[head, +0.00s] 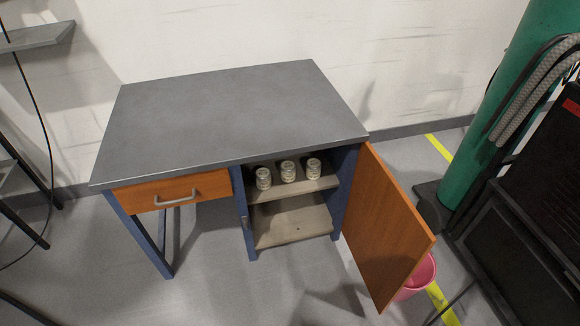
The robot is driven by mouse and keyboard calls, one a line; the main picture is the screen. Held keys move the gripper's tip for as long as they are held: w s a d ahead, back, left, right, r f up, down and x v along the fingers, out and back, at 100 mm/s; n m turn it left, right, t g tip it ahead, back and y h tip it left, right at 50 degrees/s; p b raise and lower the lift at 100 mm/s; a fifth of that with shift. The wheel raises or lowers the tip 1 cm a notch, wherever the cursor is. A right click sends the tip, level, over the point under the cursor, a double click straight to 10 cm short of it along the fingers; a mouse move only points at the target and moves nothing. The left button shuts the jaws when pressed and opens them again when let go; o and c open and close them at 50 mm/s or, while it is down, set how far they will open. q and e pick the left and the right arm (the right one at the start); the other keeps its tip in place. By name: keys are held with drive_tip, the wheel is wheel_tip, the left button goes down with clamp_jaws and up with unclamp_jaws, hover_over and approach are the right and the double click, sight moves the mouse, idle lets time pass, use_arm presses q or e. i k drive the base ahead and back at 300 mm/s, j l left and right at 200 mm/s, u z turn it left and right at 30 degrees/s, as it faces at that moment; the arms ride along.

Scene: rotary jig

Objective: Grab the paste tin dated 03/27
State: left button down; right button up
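Three small pale tins or jars stand in a row on the upper shelf (292,188) inside the open cabinet of a grey-topped desk. They are the left tin (263,179), the middle tin (288,171) and the right tin (313,168). They look alike and upright. Any dates on them are too small to read, so I cannot tell which is dated 03/27. Neither of my grippers shows in the head view.
The orange cabinet door (385,225) stands wide open to the right. The lower shelf (290,227) looks empty. The desk top (230,110) is bare, and its drawer (170,193) is shut. A pink bucket (418,276) is behind the door. A green cylinder (490,110) stands at right.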

sight(314, 166)
drive_tip(key=i+j+u, duration=0.1)
drive_tip(key=i, duration=0.3)
drive_tip(key=i+j+u, duration=0.15)
drive_tip(key=i+j, duration=0.15)
drive_tip(key=i, duration=0.15)
drive_tip(key=i+j+u, duration=0.1)
drive_tip(key=i, duration=0.35)
